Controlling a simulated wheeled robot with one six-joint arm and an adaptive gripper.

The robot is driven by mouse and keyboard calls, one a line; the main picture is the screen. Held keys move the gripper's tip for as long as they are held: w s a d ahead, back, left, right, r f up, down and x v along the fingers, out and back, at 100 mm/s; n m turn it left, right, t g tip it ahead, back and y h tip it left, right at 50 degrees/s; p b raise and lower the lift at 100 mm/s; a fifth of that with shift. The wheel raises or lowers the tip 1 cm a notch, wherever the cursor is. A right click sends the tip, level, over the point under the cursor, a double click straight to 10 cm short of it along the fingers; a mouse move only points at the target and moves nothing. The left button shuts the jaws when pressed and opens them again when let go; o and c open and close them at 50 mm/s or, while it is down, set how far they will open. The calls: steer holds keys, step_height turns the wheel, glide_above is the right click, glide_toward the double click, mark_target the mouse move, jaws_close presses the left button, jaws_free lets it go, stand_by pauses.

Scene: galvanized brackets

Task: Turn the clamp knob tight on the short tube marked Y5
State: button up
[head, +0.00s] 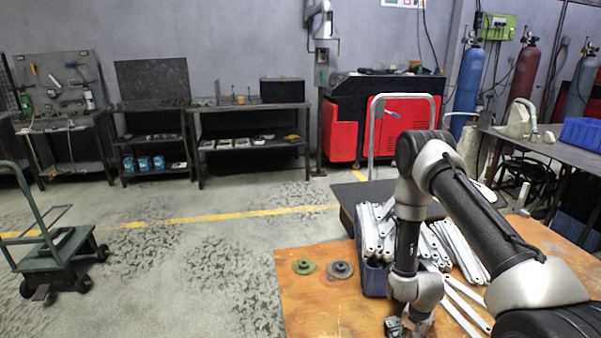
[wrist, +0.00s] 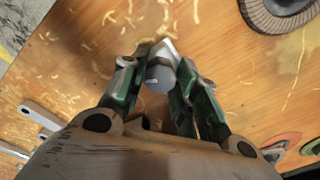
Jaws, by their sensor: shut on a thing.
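My gripper (head: 408,326) is low over the wooden table top at the bottom of the head view. In the wrist view my gripper (wrist: 160,84) has its green-sided fingers on either side of a small grey rounded piece (wrist: 158,76), and it is shut on it. This piece looks like the clamp knob, seen end-on, with a small pale mark on its face. A paler metal part (wrist: 166,48) shows just beyond it and may be the short tube. I cannot read a Y5 marking. The fingers hide the sides of the piece, and the head view hides it.
The wooden table (head: 310,310) carries a blue bin (head: 373,280) of galvanized brackets (head: 374,232). More brackets (head: 465,310) lie loose to its right. The table's left front is clear.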

steer(key=m, duration=0.5)
steer(key=shift+m, duration=0.4)
steer(key=m, duration=0.5)
steer(key=o, duration=0.8)
steer(key=shift+m, duration=0.4)
steer(key=shift+o, duration=0.2)
steer(key=shift+r, duration=3.05)
